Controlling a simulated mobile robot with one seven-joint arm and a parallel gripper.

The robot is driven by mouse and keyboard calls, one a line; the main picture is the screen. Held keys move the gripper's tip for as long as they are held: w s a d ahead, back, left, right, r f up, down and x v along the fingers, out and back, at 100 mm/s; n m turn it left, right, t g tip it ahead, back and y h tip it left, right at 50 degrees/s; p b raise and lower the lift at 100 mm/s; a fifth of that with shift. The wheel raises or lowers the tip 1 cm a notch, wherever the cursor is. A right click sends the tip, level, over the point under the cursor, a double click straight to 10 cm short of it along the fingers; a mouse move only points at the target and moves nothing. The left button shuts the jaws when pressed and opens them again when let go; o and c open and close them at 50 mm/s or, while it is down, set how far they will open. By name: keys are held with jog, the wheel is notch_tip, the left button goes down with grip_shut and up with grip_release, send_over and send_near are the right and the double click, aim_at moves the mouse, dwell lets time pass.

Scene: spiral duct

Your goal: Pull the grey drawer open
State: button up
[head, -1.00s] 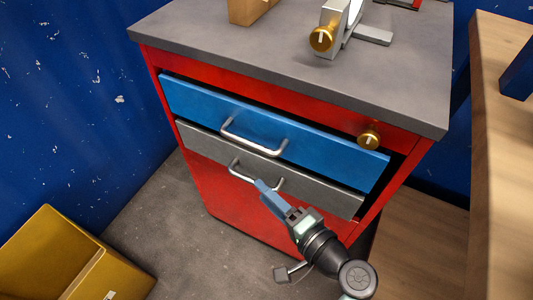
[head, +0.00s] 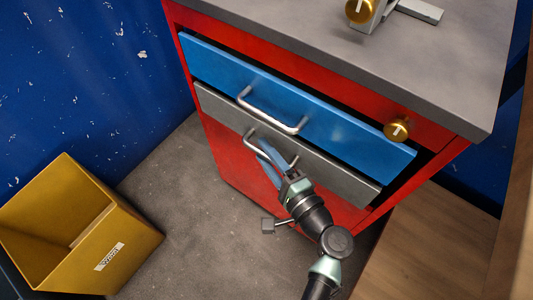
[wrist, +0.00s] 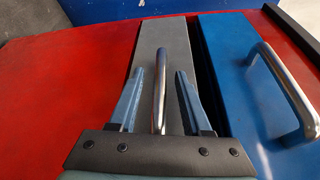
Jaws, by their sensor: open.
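The grey drawer (head: 325,167) is the lower drawer in the red cabinet, below a blue drawer; it also shows in the wrist view (wrist: 172,38). Its silver bar handle (head: 249,142) faces me. My gripper (head: 267,157) is at this handle, with its blue-grey fingers open. In the wrist view the handle bar (wrist: 159,85) runs between the two fingers (wrist: 160,85), with a gap on each side. The grey drawer's front appears slightly out from the cabinet. Part of the handle is hidden behind my fingers in the head view.
The blue drawer (head: 350,137) above stands partly open, its handle (head: 272,118) near mine. A gold knob (head: 397,129) is at the cabinet's upper right. A yellow bin (head: 125,255) stands on the floor at left. Clear floor lies before the cabinet.

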grip_shut()
dwell(1.4)
